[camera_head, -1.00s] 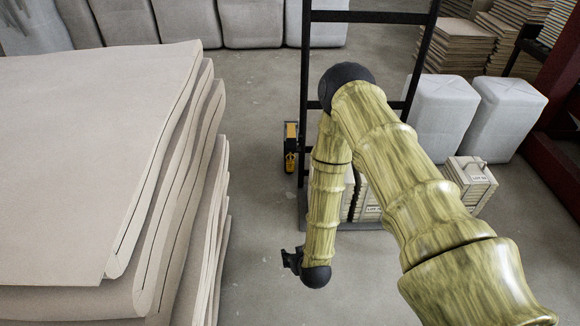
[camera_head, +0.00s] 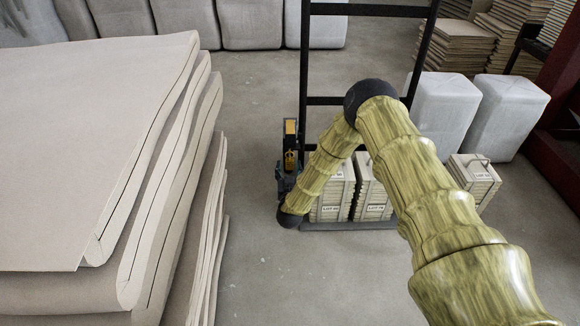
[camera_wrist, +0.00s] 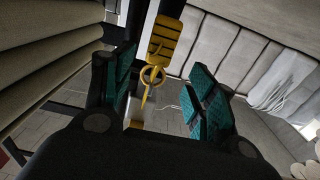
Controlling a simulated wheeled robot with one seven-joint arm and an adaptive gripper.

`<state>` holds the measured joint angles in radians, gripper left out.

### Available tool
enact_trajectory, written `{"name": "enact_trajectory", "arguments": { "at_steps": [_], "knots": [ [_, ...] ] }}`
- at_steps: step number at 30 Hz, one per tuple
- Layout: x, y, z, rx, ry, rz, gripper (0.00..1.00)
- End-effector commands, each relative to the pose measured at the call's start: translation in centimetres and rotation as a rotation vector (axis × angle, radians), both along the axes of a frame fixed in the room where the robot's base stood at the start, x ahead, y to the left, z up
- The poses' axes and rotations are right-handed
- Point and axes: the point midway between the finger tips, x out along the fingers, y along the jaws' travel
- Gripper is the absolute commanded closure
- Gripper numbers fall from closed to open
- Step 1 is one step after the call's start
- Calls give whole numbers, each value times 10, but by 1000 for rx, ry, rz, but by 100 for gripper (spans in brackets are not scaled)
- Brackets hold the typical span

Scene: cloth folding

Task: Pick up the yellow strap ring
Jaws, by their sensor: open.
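The yellow strap ring (camera_wrist: 148,78) hangs below a yellow ribbed block (camera_wrist: 164,40) on a dark post in the wrist view. In the head view the yellow fitting (camera_head: 290,160) is on the left upright of a black frame, and the ring itself is too small to tell apart there. My gripper (camera_wrist: 165,90) is open, with teal-padded fingers on either side in the wrist view. The ring shows between the fingers, nearer the left one, and appears untouched. In the head view my gripper (camera_head: 287,180) is just below the yellow fitting, partly hidden by my arm.
The black frame (camera_head: 304,60) rises from a low base holding pale labelled boxes (camera_head: 331,192). A tall stack of folded beige cloth (camera_head: 95,150) fills the left. Grey wrapped blocks (camera_head: 445,108) stand at the right. Floor (camera_head: 250,265) between stack and frame is clear.

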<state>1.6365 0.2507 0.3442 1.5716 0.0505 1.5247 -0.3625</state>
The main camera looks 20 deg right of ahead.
Motion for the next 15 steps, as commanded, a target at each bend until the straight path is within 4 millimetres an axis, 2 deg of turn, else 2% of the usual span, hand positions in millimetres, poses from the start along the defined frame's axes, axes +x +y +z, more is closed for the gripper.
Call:
{"name": "enact_trajectory", "arguments": {
  "at_steps": [8,15],
  "knots": [
    [13,-5,-4,1,1,1,43],
    [35,-15,-9,1,0,1,43]
  ]
}}
